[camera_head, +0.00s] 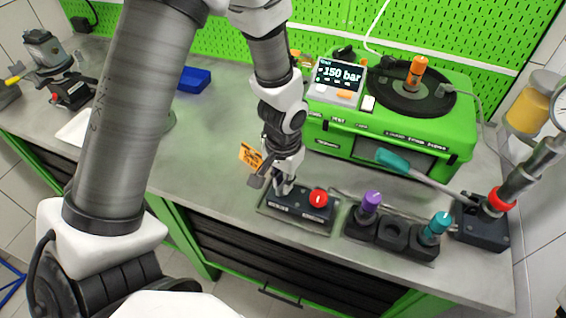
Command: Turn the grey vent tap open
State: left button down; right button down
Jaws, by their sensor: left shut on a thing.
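My left gripper (277,182) comes down from above onto the left end of a black block (300,204) on the bench. It is shut on a small grey piece there, which looks like the grey vent tap (285,187). My fingers hide most of the tap, so its turn angle cannot be read. A red knob (318,198) stands on the right end of the same block, apart from my fingers. An orange tag (250,157) shows just left of the gripper. My right gripper is not in view.
The green test unit (455,143), its display reading 150 bar (338,74), stands behind. A blue tray (194,80) lies farther back.

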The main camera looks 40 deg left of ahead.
pick_arm(q)
jog(key=shift+s+f+n+b, duration=0.15)
jog(key=shift+n+b, duration=0.2)
jog(key=shift+n, duration=0.85)
jog(key=c, duration=1.2)
grip_release()
jog(key=shift+r, duration=0.45)
notch_tip(320, 180, up, 11)
jog(key=shift+r, duration=0.15)
